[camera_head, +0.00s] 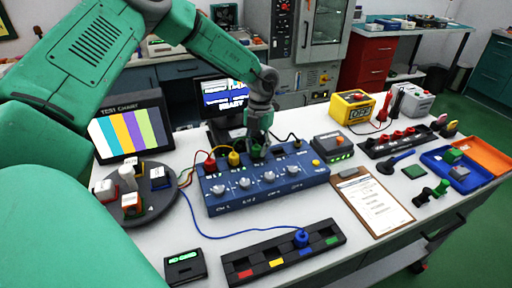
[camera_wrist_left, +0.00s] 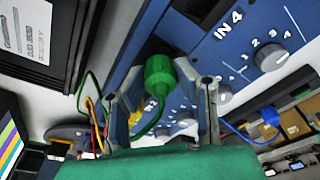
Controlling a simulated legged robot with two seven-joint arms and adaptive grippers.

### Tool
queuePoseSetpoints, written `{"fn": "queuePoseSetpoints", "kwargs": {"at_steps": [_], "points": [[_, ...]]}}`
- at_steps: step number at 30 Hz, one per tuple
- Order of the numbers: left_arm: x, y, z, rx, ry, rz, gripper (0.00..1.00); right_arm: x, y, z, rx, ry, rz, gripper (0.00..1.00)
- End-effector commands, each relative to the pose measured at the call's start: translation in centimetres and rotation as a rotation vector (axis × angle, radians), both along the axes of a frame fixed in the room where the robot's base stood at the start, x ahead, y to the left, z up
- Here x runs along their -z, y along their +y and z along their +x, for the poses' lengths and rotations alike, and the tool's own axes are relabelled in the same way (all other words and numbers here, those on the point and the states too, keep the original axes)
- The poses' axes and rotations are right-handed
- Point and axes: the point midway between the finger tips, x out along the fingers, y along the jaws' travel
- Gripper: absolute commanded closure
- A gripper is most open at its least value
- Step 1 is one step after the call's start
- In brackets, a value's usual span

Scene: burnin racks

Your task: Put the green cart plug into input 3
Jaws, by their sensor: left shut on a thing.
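The green plug (camera_wrist_left: 160,76) is between the fingers of my left gripper (camera_wrist_left: 163,95) in the wrist view. In the head view my left gripper (camera_head: 258,146) is shut on the green plug (camera_head: 256,153) at the back of the blue input box (camera_head: 270,190). The red plug (camera_head: 209,164) and yellow plug (camera_head: 234,159) stand to its left in the same row; a black plug (camera_head: 297,144) is to its right. The plug's end meets a dark socket area near the "IN 4" label in the wrist view; I cannot tell how deep it sits. My right gripper is not in view.
A round cart (camera_head: 130,207) with coloured blocks stands left, with wires running toward the box. A black strip (camera_head: 285,257) with a blue plug (camera_head: 301,238) lies in front. A clipboard (camera_head: 374,203) lies right of the box. Monitors (camera_head: 132,127) stand behind.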

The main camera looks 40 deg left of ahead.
Motion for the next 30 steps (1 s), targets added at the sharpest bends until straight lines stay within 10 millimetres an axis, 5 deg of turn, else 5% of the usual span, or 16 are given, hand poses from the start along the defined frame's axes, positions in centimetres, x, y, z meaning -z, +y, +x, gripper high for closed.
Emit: {"fn": "queuePoseSetpoints", "kwargs": {"at_steps": [3,4,6,18,30], "points": [[0.2,-0.3,0.0,0.003,-0.001,0.001,1.00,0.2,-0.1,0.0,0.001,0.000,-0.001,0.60],[0.2,-0.3,0.0,0.003,0.000,0.000,0.71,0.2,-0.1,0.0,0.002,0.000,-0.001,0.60],[0.2,-0.2,0.0,0.004,-0.001,-0.002,0.50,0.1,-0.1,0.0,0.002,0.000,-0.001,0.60],[-0.2,0.3,0.1,0.001,-0.002,-0.006,0.50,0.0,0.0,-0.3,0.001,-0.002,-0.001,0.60],[-8.1,-0.1,1.3,0.002,-0.004,0.002,0.50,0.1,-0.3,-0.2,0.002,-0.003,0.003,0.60]]}}
